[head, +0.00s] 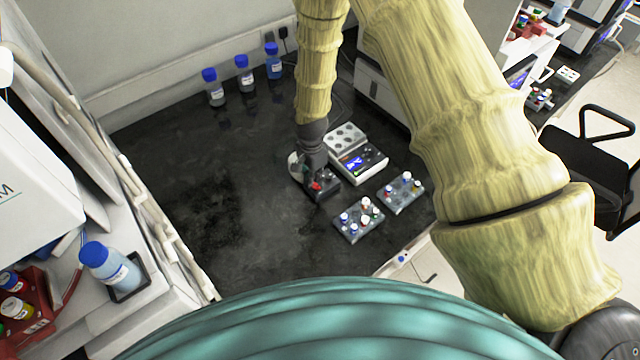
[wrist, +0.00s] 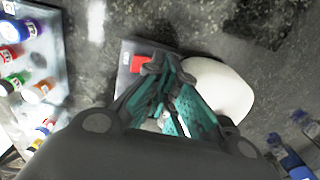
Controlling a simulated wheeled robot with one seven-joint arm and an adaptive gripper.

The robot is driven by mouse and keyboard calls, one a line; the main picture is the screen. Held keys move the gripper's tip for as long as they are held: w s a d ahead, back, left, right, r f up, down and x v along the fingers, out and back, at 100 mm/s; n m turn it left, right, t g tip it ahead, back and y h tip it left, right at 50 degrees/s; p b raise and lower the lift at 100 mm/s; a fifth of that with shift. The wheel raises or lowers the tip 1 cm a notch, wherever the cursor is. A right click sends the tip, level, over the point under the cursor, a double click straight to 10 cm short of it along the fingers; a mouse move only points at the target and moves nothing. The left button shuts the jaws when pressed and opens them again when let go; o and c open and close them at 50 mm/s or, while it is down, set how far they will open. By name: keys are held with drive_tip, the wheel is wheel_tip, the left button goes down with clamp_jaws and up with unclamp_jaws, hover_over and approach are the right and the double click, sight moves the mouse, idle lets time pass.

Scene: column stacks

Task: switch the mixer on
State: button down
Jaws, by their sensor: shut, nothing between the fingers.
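The mixer (head: 327,190) is a small dark box on the black bench, with a red switch (head: 316,186) on its front part and a pale rounded part (head: 295,160) at its left. In the wrist view I see the red switch (wrist: 140,63) and the white rounded part (wrist: 222,90). My gripper (head: 314,172) points down over the mixer. In the wrist view its fingers (wrist: 162,66) are shut and empty, their tips just beside the red switch. I cannot tell whether they touch it. The fingers hide part of the mixer.
A grey block device with a lit display (head: 362,164) stands close right of the mixer. Two racks of coloured-cap vials (head: 359,232) (head: 401,205) stand in front and right. Blue-capped bottles (head: 243,78) line the back wall. The bench to the left is clear.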

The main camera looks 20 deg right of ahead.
drive_tip(key=shift+r+p, duration=1.45)
drive_tip(key=shift+r, duration=1.05)
drive_tip(key=shift+s, duration=0.1)
